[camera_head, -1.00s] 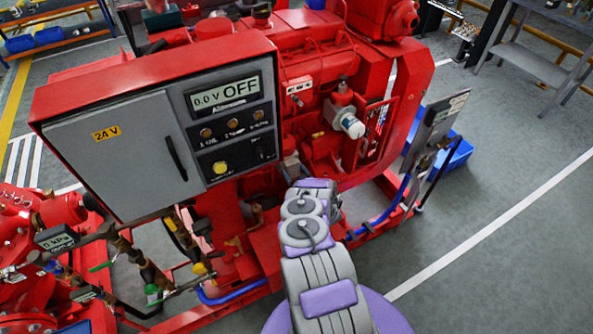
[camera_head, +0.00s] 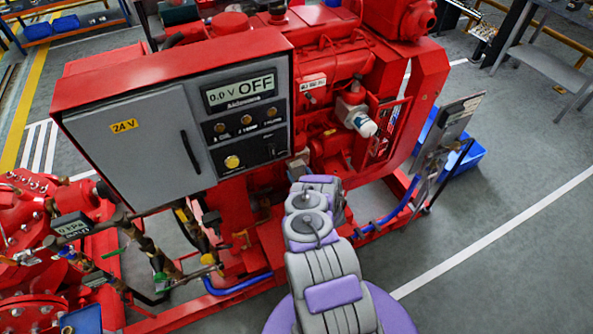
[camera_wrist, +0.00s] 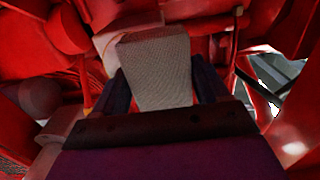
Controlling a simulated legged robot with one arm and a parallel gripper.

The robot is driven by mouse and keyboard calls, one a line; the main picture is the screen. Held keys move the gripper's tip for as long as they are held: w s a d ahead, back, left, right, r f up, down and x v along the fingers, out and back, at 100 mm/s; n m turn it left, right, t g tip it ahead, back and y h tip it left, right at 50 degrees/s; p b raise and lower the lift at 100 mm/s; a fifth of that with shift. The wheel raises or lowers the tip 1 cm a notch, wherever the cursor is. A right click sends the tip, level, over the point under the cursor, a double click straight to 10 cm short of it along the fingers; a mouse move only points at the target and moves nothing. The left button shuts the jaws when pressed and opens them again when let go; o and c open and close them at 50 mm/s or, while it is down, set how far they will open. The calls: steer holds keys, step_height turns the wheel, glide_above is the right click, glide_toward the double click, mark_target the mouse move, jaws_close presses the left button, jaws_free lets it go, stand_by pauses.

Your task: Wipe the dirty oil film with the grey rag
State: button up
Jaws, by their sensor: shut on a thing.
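The grey rag (camera_wrist: 158,75) shows in the wrist view as a textured grey block. My gripper (camera_wrist: 162,98) is shut on it, with a dark finger on each side. The rag is in front of red engine parts; I cannot tell whether it touches any of them. I cannot make out the oil film in either view.
The grey control cabinet (camera_head: 140,155) stands left of my arm. The red engine (camera_head: 330,70) and its frame surround the wrist closely. A blue hose (camera_head: 375,224) runs along the right. Open floor lies at right.

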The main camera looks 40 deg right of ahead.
steer(key=shift+v, duration=2.1)
steer(key=shift+s, duration=0.15)
steer(key=shift+p+v, duration=0.3)
steer(key=shift+v, duration=1.05)
